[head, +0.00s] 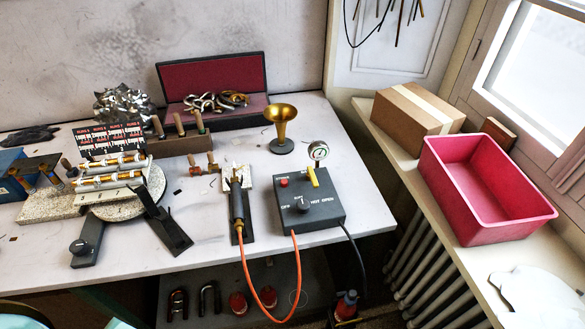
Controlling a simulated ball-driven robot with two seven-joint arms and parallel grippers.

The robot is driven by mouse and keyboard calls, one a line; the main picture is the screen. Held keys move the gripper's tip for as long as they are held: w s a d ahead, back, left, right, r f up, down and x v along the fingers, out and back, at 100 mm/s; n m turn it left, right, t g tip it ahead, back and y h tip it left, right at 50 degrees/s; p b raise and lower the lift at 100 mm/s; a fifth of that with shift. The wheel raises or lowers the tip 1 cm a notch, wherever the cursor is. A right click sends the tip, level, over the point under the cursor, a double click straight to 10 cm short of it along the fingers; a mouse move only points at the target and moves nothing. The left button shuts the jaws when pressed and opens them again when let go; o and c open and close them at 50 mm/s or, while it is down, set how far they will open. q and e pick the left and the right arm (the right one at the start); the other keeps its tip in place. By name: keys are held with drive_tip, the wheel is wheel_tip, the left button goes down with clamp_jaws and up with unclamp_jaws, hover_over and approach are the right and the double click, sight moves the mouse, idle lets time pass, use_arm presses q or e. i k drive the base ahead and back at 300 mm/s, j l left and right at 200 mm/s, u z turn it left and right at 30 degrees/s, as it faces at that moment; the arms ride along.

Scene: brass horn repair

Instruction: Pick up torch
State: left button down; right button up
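The torch (237,203) has a dark handle and a brass end. It rests on a narrow dark stand (247,232) near the front of the workbench. An orange hose (244,262) runs from its lower end, hangs below the bench edge in a loop and comes back up to the dark control box (309,205). The torch's upper tip lies against a small pale block and is hard to make out. Neither of my grippers shows in the head view.
A brass bell on a stand (281,128) stands behind the control box. A red-lined case (212,79) sits at the back. A turntable with brass parts (130,201) and a black angled bracket (161,222) lie left. A pink bin (486,188) stands on the right sill.

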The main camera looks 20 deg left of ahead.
sight(236, 206)
drive_tip(key=u, duration=1.45)
